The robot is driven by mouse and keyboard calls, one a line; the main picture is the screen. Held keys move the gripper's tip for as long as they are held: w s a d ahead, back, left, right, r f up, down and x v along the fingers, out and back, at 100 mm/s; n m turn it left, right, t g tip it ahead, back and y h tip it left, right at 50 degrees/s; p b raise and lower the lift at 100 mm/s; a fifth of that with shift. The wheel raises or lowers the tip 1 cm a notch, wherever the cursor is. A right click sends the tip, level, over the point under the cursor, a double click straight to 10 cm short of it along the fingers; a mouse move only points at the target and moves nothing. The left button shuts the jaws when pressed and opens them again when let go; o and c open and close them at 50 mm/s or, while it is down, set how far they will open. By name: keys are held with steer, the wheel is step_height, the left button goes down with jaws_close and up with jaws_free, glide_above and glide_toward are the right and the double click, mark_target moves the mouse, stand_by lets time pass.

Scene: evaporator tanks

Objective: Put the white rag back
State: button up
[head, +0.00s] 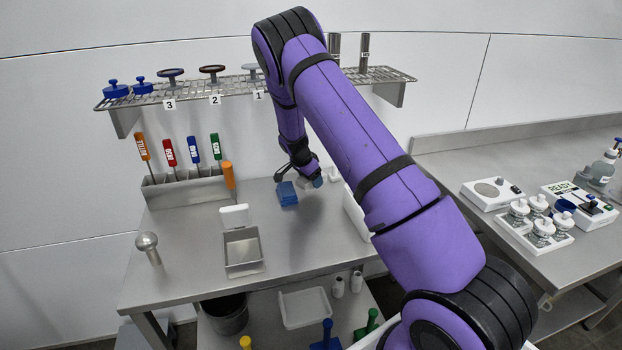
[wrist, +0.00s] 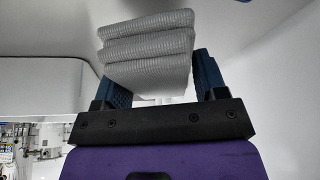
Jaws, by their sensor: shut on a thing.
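The white rag (wrist: 147,50) is a folded, ribbed cloth that looks light grey in the wrist view. My gripper (wrist: 160,78) is shut on it, with one blue finger pad at each side of the stack. In the head view my gripper (head: 309,182) is low over the back of the steel table, beside a folded blue cloth (head: 287,194). The rag shows there only as a small pale patch (head: 304,184) at the fingers. I cannot tell whether it touches the table.
A white bin (head: 356,215), partly behind my arm, stands to the right. A lidded steel container (head: 243,250) and a tool rack (head: 188,189) are to the left. A wire shelf (head: 190,94) hangs above.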

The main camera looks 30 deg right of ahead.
steer(key=shift+f, duration=0.6)
steer(key=o, duration=1)
steer(key=shift+c, duration=0.2)
